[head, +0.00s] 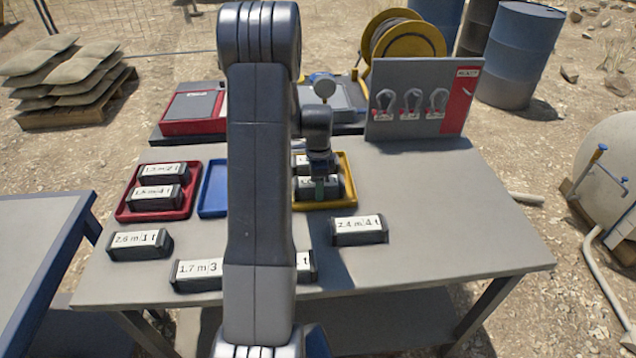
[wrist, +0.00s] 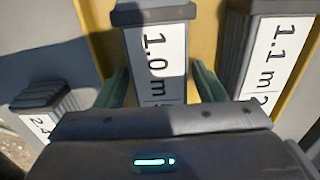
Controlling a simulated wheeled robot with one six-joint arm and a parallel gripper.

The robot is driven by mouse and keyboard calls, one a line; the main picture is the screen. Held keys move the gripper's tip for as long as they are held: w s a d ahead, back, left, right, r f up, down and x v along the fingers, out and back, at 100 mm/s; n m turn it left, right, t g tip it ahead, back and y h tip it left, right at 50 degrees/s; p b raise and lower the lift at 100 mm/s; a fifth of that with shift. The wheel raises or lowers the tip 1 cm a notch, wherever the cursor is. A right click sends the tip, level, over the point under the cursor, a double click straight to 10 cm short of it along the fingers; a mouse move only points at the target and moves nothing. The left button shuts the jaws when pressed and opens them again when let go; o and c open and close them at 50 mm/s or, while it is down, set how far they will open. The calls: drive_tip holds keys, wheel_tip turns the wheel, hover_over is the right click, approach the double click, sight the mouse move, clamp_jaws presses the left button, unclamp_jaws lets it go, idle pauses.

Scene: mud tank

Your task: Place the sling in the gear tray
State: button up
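Several slings are dark blocks with white length labels. My gripper (head: 322,192) is low over the yellow tray (head: 352,190), at the block labelled 1.0 m (wrist: 157,55). In the wrist view its two green fingers (wrist: 162,86) stand apart on either side of that block, close to its sides. Whether they press on it is unclear. A block labelled 1.1 m (wrist: 270,50) is beside it on the right. The red tray (head: 184,211) holds two blocks. The blue tray (head: 212,190) looks bare where it shows; my arm hides part of it.
Loose blocks lie along the table front: 2.6 m (head: 140,245), 1.7 m (head: 196,274) partly behind my arm, and 2.4 m (head: 359,230). A grey board with shackles (head: 421,98) stands at the back right. The table's right side (head: 460,220) is clear.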

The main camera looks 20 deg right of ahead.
drive_tip(key=shift+o, duration=0.9)
wheel_tip(320, 180, up, 12)
drive_tip(key=shift+r, duration=0.2)
